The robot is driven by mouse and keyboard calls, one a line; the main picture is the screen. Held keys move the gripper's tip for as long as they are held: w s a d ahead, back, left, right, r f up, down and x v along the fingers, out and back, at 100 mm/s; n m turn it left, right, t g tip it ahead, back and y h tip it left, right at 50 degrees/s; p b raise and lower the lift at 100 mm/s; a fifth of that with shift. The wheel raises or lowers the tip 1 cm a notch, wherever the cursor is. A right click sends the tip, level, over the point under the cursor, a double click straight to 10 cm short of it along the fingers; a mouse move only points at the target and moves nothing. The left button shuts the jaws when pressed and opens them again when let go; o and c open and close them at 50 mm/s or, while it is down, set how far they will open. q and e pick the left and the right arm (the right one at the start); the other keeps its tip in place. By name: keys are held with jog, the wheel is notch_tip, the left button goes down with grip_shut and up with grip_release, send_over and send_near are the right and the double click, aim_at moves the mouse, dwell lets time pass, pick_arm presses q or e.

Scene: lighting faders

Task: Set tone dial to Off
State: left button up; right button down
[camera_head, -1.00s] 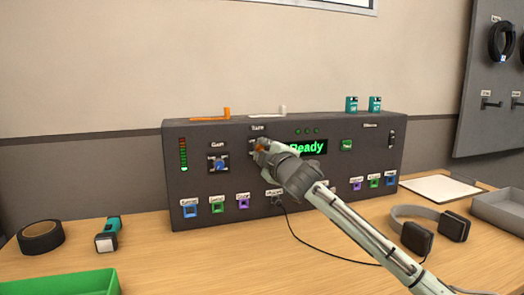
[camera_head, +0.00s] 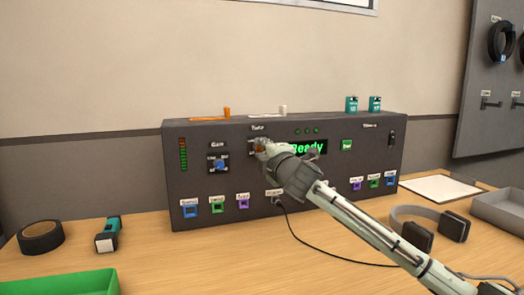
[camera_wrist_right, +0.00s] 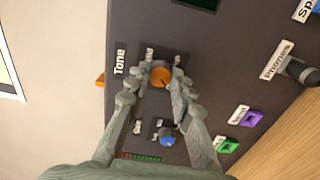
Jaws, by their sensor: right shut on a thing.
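The tone dial (camera_wrist_right: 160,76) is an orange knob on the dark console front, below the "Tone" label (camera_wrist_right: 119,58). My right gripper (camera_wrist_right: 159,82) has its two fingertips on either side of the knob and is shut on it. In the head view my right gripper (camera_head: 262,149) reaches the panel left of the green "Ready" display (camera_head: 308,148) and hides most of the dial. The small position labels around the dial are partly covered, so its exact setting cannot be read. My left gripper is out of view.
The blue gain dial (camera_head: 219,165) sits left of the tone dial. Coloured sockets line the panel's lower edge, with a cable plugged in at the phones socket (camera_head: 277,200). Headphones (camera_head: 430,229), tape (camera_head: 40,237) and a green tray (camera_head: 70,283) lie on the table.

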jog(key=c, duration=1.3)
grip_release()
jog(key=v, duration=1.2)
